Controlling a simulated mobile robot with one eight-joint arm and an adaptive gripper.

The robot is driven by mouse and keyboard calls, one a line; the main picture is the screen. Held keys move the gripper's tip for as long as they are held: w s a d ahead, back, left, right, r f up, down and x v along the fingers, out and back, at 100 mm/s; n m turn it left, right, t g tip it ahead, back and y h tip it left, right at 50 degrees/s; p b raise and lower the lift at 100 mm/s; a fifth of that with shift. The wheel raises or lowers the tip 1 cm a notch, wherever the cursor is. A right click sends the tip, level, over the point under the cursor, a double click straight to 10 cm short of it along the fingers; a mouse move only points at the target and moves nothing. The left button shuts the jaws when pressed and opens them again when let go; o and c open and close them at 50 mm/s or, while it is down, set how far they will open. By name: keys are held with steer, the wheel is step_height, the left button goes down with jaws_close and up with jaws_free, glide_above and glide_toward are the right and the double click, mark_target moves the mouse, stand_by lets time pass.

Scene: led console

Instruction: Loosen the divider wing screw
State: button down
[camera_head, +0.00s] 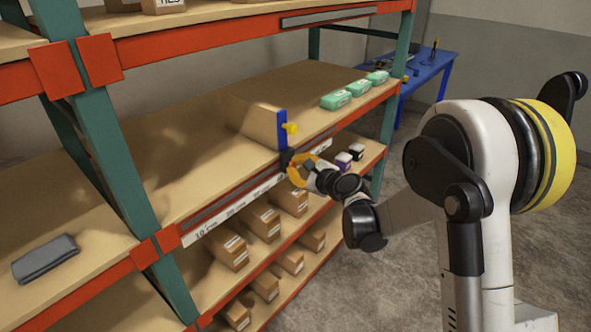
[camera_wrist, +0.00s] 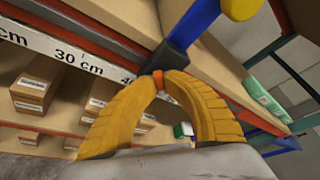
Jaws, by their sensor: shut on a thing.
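In the wrist view the blue bar (camera_wrist: 198,22) runs down into a black clamp (camera_wrist: 168,60) at the shelf edge. A small orange wing screw (camera_wrist: 158,80) shows under the clamp. My gripper (camera_wrist: 160,85), with yellow curved fingers, is shut on it; in the head view my gripper (camera_head: 294,162) is at the shelf front below the divider. The fingertips hide most of the screw.
A centimetre scale strip (camera_wrist: 75,58) runs along the shelf front. Several green-white packs (camera_head: 336,99) lie to the right of the divider. Several cardboard boxes (camera_head: 228,250) stand on the shelf below. A grey folded cloth (camera_head: 45,259) lies at left. A blue table (camera_head: 428,70) stands behind.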

steer(key=n+t+b, duration=0.1)
steer(key=n, duration=0.1)
steer(key=shift+a+f+n+t+b, duration=0.1)
steer(key=shift+f+n+t+b, duration=0.05)
steer(key=shift+n+t+b, duration=0.75)
steer(key=shift+n+b, duration=0.1)
steer(key=shift+n, duration=0.8)
steer(key=c, duration=1.5)
jaws_free()
steer(key=shift+a, duration=0.1)
steer(key=shift+s+d, duration=0.25)
steer(key=v, duration=1.1)
steer(key=shift+s, duration=0.25)
